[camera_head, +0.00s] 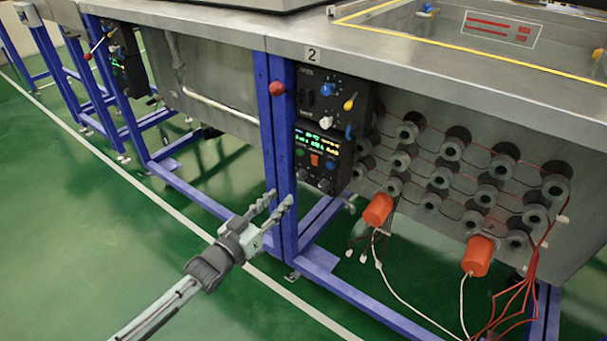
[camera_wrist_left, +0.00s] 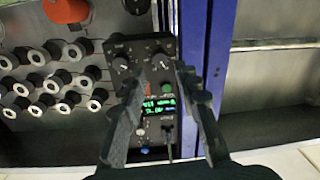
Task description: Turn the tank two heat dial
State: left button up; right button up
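The tank two control panel (camera_head: 318,155) hangs under the counter's "2" label, beside a blue post. It has a lit display, coloured buttons and two dark dials, the left dial (camera_head: 303,175) and the right dial (camera_head: 324,184), along its lower edge. The left wrist view shows the panel upside down, with one dial (camera_wrist_left: 120,64) and the other dial (camera_wrist_left: 160,61) at its top. Which one sets heat is not readable. My left gripper (camera_head: 280,197) is open and empty, its fingertips pointing towards the panel, apparently short of it. My right gripper is not in view.
Above the panel is a switch box (camera_head: 340,98) with blue, yellow and white knobs; a red ball handle (camera_head: 277,88) sticks out nearby. The blue post (camera_head: 283,150) stands close to my left fingers. Orange plugs (camera_head: 378,209) and cables hang right. Green floor is clear left.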

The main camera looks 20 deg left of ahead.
aim_at(299, 178)
pick_arm(q)
jog(key=x, duration=0.7)
jog(key=shift+w+d+r, duration=0.15)
jog(key=shift+w+r, duration=0.1)
jog(key=shift+r, duration=0.1)
jog(key=shift+c, duration=0.3)
grip_shut()
